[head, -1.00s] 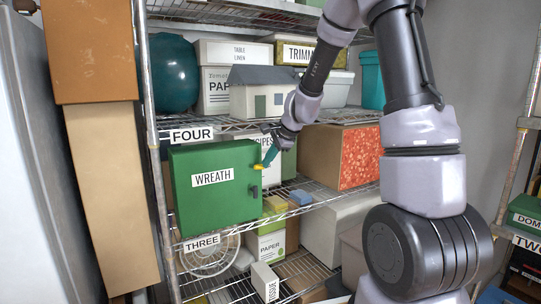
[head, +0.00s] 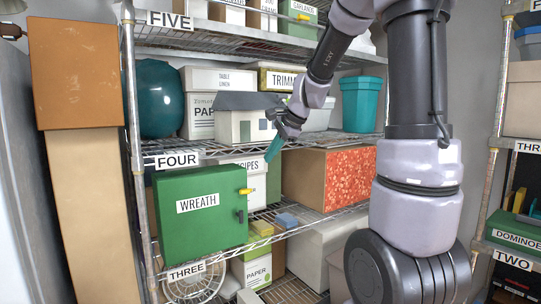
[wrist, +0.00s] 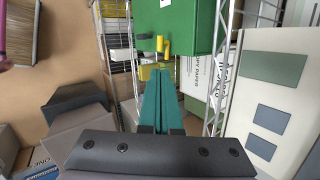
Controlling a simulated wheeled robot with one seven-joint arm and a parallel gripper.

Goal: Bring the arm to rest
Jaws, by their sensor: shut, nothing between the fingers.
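My gripper (head: 274,147) has teal fingers that are shut with nothing between them. It hangs in front of the shelf rack, to the right of the green WREATH box (head: 200,225) and a little above its yellow latch, apart from the box. In the wrist view the closed teal fingers (wrist: 162,100) point toward the green box (wrist: 190,20) and its yellow and dark latches. My arm is bent, with its forearm raised at the upper right of the head view.
A small model house (head: 245,118) stands on the shelf close behind my gripper. A RECIPES box (head: 252,180) and an orange-speckled carton (head: 345,176) are behind and to the right. Tall cardboard boxes (head: 85,200) stand at the left. Another rack (head: 495,150) is at the right edge.

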